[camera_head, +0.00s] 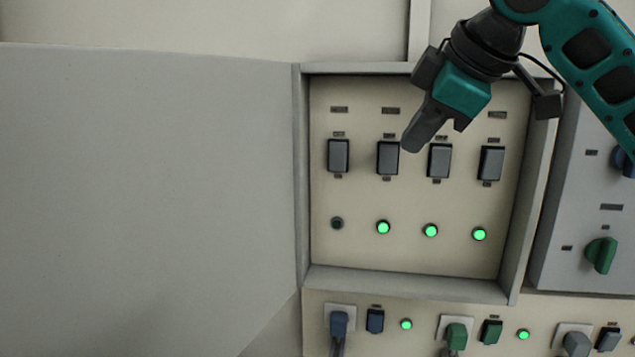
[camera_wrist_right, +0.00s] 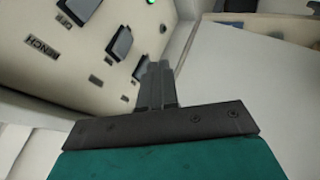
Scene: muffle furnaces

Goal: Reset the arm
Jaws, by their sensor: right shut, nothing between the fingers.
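My right arm comes in from the upper right of the head view. Its right gripper (camera_head: 412,145) is shut and empty, with the fingertips in front of the panel between the second and third switches from the left. The right gripper (camera_wrist_right: 156,70) also shows in the wrist view, fingers together, beside dark switches. The panel (camera_head: 360,260) is beige and bears several dark rocker switches, such as the leftmost switch (camera_head: 338,156). Whether the fingertips touch the panel I cannot tell. My left gripper is not in view.
A large grey door (camera_head: 150,190) stands open on the left. Below the switches, three lamps, such as this lamp (camera_head: 383,227), glow green and the leftmost lamp (camera_head: 337,223) is dark. Plugs and sockets line the bottom. A green knob (camera_head: 601,255) is at the right.

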